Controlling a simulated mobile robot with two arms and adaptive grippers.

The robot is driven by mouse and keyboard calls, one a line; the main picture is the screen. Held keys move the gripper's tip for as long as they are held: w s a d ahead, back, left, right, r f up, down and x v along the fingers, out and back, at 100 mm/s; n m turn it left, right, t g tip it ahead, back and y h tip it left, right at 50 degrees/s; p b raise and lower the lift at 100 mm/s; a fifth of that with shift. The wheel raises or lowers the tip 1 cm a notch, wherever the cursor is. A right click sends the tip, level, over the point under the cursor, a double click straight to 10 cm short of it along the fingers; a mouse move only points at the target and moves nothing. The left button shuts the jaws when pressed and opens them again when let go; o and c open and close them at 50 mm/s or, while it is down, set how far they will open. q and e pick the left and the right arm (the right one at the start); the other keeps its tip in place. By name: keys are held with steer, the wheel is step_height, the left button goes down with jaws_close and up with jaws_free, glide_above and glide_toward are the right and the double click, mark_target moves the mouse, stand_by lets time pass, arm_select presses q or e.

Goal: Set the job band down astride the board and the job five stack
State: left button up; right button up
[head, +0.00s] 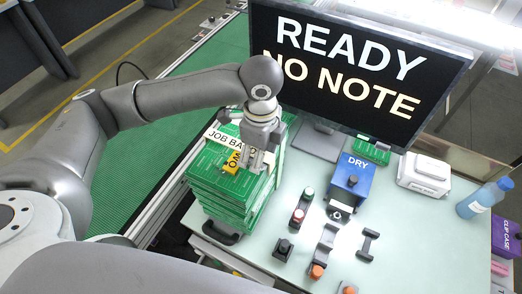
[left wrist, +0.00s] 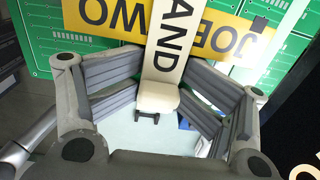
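The job band (head: 224,139) is a white strip lettered in black, held level over the green board stacks (head: 222,205) in the head view. My left gripper (head: 257,160) is above the stacks with its fingers at the band's right end, hiding its last letters. In the left wrist view the band (left wrist: 170,50) runs between the fingertips (left wrist: 162,85), which close on its pale end. A yellow label (head: 232,162) reading JOB TWO lies under the band; it also shows in the wrist view (left wrist: 215,38). I cannot read a job five label. My right gripper is out of view.
A monitor (head: 355,60) reading READY NO NOTE stands behind. Right of the stacks on the pale table are a blue DRY box (head: 350,180), push buttons (head: 299,215), dark brackets (head: 325,245), a white box (head: 424,175) and a bottle (head: 484,198).

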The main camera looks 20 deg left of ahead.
arm_select(q)
steer(key=shift+f, duration=0.3)
steer(key=shift+s+r, duration=0.1)
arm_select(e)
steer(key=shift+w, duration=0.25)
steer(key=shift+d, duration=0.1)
arm_select(q)
steer(key=shift+r, duration=0.2)
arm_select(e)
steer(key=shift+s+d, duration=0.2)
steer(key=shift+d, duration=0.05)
arm_select(q)
step_height(320, 180, up, 12)
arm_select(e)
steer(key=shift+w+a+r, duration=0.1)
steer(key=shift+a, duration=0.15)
arm_select(q)
step_height(320, 180, up, 12)
stand_by(0.3)
stand_by(0.4)
